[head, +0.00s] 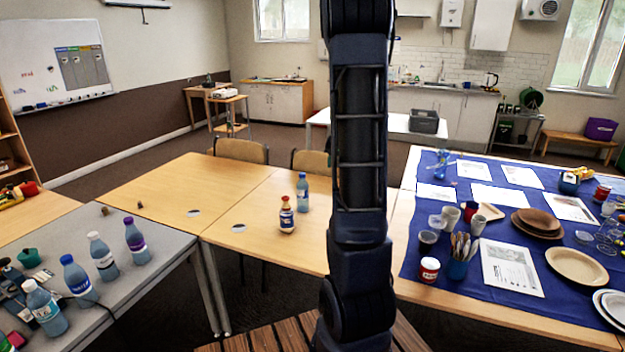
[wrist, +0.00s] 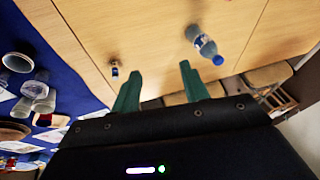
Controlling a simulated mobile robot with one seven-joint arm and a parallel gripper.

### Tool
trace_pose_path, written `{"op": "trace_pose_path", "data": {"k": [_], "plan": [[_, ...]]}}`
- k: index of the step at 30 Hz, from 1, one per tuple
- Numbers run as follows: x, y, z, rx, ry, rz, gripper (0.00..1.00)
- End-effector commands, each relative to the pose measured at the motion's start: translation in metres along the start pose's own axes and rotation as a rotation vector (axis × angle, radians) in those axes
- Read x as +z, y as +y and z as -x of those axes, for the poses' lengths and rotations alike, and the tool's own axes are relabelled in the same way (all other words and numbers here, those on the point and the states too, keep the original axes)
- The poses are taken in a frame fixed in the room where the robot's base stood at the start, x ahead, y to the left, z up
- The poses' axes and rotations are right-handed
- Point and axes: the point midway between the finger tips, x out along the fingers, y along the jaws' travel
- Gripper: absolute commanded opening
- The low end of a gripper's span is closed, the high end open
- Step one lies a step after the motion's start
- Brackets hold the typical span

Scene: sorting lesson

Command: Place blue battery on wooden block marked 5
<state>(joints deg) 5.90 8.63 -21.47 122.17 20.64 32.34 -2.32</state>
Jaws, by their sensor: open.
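My gripper (wrist: 161,72) shows in the wrist view with its two green fingers spread apart and nothing between them. It is above the light wooden table. A small blue and pale thing (wrist: 115,70) stands on that table, just beyond the left fingertip in the wrist view. It may be the blue battery, but it is too small to be sure. In the head view my arm covers that part of the table. No block marked 5 can be made out.
A water bottle (wrist: 203,42) stands on the wooden table (head: 160,185), near a sauce bottle (head: 287,214). Several bottles stand on the grey table (head: 150,275) at left. The blue cloth (head: 455,300) at right holds cups, plates and papers. The table's left half is mostly clear.

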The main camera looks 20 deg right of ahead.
Motion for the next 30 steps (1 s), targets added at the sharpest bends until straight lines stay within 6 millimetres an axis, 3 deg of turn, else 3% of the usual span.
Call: {"op": "trace_pose_path", "data": {"k": [1, 6, 15, 22, 30], "plan": [[0.012, -0.009, 0.016, -0.019, -0.003, 0.025, 0.45], [0.053, -0.033, 0.059, -0.063, -0.019, 0.112, 0.45], [0.132, -0.056, 0.128, -0.110, -0.032, 0.277, 0.45], [0.195, -0.059, 0.172, -0.119, -0.027, 0.408, 0.45], [0.268, -0.046, 0.209, -0.098, -0.005, 0.556, 0.45]]}}
